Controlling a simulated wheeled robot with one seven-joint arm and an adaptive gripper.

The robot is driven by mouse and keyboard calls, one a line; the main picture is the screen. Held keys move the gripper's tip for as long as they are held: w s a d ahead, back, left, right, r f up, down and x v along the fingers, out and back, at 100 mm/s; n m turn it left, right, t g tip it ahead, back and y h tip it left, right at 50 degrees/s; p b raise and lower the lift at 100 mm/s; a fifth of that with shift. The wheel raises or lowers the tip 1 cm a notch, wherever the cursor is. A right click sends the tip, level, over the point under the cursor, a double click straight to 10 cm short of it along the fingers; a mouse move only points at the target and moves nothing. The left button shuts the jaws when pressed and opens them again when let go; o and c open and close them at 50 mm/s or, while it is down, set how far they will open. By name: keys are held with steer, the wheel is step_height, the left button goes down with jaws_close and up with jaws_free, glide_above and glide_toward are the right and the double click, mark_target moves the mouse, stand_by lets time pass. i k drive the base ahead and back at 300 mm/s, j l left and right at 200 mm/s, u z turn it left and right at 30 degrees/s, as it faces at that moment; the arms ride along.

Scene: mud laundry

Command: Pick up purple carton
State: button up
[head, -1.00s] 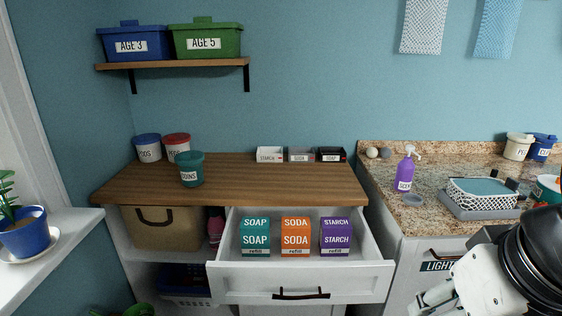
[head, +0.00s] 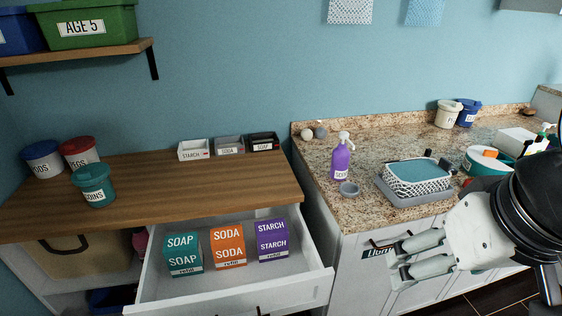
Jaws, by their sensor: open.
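The purple carton (head: 272,240), labelled STARCH, stands upright in the open white drawer (head: 318,272), at the right end of a row of three cartons. An orange SODA carton (head: 228,247) stands to its left, and a teal SOAP carton (head: 183,255) stands at the far left. My gripper (head: 398,258) is at the right, in front of the counter cabinet and apart from the drawer. Its fingers are spread and hold nothing.
Three small trays (head: 229,145) sit at the back of the wooden top (head: 150,185). A purple spray bottle (head: 342,158) and a basket (head: 415,178) stand on the granite counter (head: 372,214). The drawer has bare floor around the cartons.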

mark_target(272, 237)
steer(key=i+j, duration=0.1)
steer(key=i+j+u, duration=0.1)
steer(key=j, duration=0.35)
steer(key=i+j+u, duration=0.15)
steer(key=j, duration=0.25)
steer(key=i+j+u, duration=0.1)
steer(key=j, duration=0.3)
